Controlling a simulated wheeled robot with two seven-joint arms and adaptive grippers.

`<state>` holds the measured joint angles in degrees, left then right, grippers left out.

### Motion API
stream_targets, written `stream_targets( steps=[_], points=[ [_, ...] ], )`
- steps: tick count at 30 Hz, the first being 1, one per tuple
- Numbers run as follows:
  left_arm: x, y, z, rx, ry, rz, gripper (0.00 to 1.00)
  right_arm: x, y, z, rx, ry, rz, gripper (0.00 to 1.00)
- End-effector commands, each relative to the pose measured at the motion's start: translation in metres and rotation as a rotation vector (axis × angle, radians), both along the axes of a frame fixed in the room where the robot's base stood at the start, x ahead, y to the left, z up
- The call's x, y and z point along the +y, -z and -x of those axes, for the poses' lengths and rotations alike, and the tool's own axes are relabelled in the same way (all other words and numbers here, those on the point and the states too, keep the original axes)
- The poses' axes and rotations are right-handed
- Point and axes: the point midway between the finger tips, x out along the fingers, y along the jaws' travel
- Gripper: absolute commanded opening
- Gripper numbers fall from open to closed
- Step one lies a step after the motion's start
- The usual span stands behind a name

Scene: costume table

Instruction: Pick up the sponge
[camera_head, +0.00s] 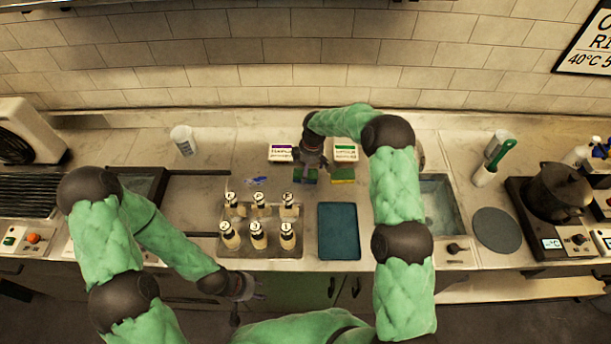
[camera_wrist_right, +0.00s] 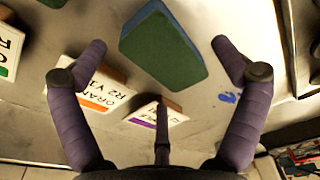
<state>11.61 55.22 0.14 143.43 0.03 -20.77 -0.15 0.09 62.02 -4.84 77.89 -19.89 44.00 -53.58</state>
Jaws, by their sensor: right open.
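A sponge with a green face and a blue side (camera_head: 305,176) lies on the counter below my right gripper (camera_head: 311,162), which partly covers it. In the right wrist view the same sponge (camera_wrist_right: 163,47) is between and beyond the spread fingers, with no clear contact. My right gripper is open and empty. A second sponge, yellow and green (camera_head: 342,175), lies just to the right. My left gripper (camera_head: 245,287) is low at the counter's front edge, away from the sponges; its finger opening is unclear.
Labelled boxes stand behind: a purple one (camera_head: 280,152), a green one (camera_head: 345,150), and an orange one (camera_wrist_right: 100,88) in the wrist view. Several bottles stand in a rack (camera_head: 262,250). A teal tray (camera_head: 338,231) lies in front. A sink (camera_head: 441,205) is at right.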

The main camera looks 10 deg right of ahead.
Motion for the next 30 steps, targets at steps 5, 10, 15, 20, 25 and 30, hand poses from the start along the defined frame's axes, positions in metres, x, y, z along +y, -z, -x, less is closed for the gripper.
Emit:
stream_targets(
  steps=[5, 10, 15, 20, 25, 30],
  points=[
    [0.000, -0.001, 0.000, 0.000, 0.000, 0.000, 0.40, 0.002, 0.017, -0.001, -0.001, 0.001, -0.001, 0.97],
    [0.000, -0.001, 0.000, 0.000, 0.000, 0.000, 0.40, 0.002, 0.020, -0.001, -0.001, 0.000, -0.001, 0.97],
    [0.000, 0.000, 0.000, 0.000, 0.000, 0.000, 0.40, 0.002, 0.020, -0.001, -0.001, 0.000, -0.001, 0.97],
    [0.000, 0.001, 0.000, 0.000, 0.000, 0.000, 0.40, 0.002, 0.020, -0.001, -0.001, 0.000, -0.001, 0.97],
    [0.000, 0.003, 0.000, 0.000, 0.000, 0.000, 0.40, 0.002, 0.022, -0.001, -0.002, 0.000, 0.000, 0.97],
    [0.000, 0.005, 0.000, 0.000, 0.000, 0.000, 0.40, 0.002, 0.023, -0.001, -0.002, 0.000, 0.000, 0.97]
  ],
)
